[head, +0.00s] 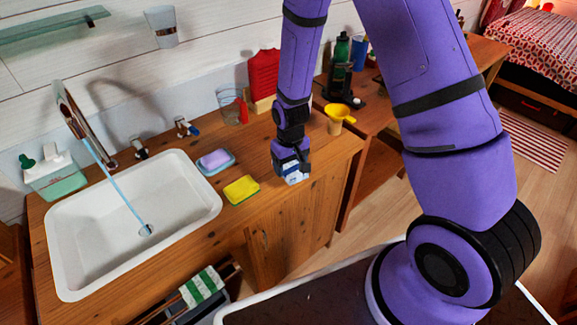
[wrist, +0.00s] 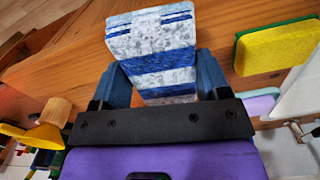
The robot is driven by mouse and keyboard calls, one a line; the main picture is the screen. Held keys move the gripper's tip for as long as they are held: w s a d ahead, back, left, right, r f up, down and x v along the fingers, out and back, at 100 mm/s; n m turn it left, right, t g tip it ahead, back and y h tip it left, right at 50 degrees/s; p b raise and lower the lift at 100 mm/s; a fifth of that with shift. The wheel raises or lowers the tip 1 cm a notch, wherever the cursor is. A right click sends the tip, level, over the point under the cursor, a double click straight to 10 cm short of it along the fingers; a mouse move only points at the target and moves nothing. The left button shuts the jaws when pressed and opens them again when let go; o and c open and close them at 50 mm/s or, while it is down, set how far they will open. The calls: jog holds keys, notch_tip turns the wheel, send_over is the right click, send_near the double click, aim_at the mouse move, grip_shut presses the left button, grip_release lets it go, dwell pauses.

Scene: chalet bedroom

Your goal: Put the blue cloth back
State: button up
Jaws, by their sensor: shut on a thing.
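The blue cloth (wrist: 152,45) is a folded block, white-grey with blue stripes. It sits between the two fingers of my gripper (wrist: 163,78) in the wrist view, and its far end sticks out past the fingertips. In the head view my gripper (head: 290,160) points down at the counter's right part, near the front edge. A small part of the blue cloth (head: 295,177) shows below the fingers. I cannot tell whether the cloth touches the counter top.
A yellow funnel (head: 338,115) stands to the right. A green-striped cloth (head: 203,287) hangs on a rail below the counter.

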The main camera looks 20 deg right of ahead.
jog(key=s+a+n, duration=0.2)
jog(key=s+a, duration=0.2)
jog(key=s, duration=0.5)
jog(key=w+d, duration=0.1)
jog(key=w, duration=0.4)
jog(key=w+d, duration=0.2)
jog(key=w, duration=0.3)
jog(key=w+d+f, duration=0.1)
jog(key=w, duration=0.3)
jog(key=shift+w+d, duration=0.2)
jog(key=shift+w, duration=0.2)
jog(key=shift+w+f, duration=0.1)
jog(key=shift+f, duration=1.6)
jog(key=shift+f, duration=0.15)
jog(key=o, duration=1)
